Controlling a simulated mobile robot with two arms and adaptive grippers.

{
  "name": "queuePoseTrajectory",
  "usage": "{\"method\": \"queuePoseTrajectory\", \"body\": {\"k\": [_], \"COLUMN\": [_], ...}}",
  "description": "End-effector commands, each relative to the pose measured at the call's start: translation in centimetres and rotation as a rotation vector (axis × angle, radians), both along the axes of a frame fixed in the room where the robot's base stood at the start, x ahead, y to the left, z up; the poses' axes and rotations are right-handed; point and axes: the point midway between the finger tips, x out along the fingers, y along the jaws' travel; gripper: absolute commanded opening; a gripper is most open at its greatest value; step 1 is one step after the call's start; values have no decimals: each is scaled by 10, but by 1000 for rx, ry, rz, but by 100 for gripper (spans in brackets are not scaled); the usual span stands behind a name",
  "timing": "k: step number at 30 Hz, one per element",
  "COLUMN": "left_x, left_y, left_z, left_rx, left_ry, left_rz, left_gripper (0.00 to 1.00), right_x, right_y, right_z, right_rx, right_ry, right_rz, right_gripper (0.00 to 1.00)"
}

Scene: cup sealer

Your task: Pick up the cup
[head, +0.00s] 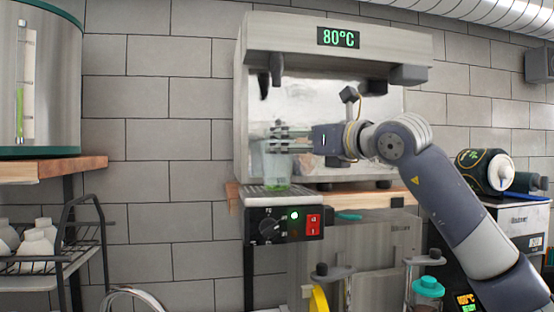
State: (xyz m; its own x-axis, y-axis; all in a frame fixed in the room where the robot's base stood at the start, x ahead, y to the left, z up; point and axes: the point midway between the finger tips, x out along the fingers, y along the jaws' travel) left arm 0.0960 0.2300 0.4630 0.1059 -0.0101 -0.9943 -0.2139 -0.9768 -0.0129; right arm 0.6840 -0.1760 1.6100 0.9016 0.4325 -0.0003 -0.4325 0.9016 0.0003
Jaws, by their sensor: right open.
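A clear cup (276,168) with a green tint at its base stands upright on the slatted drip tray (263,193) at the front of the steel machine. My right arm comes in from the right. Its gripper (279,138) is open, with the fingers pointing left at the cup's upper part. The fingers overlap the cup in the picture; I cannot tell whether they touch it. My left gripper is not in view.
The machine (338,38) with an 80°C display overhangs the cup, with dark nozzles (276,68) above. A control box (284,224) with a red switch is below the tray. A rack of white bottles (38,243) stands left, beneath a wooden shelf (52,166).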

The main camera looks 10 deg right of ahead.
Motion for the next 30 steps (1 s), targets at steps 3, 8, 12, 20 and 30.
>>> {"method": "queuePoseTrajectory", "body": {"k": [3,8,12,20,30], "left_x": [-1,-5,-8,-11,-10], "left_y": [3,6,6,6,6], "left_z": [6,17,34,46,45], "left_rx": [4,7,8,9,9], "left_ry": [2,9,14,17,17], "left_rz": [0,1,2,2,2], "left_gripper": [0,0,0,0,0], "right_x": [8,19,35,56,57], "right_y": [4,8,14,24,24], "right_z": [1,2,2,-1,-3], "right_rx": [0,0,1,0,0], "right_ry": [1,3,4,1,0], "right_rz": [0,0,0,0,-1], "right_gripper": [88,88,88,88,65]}}
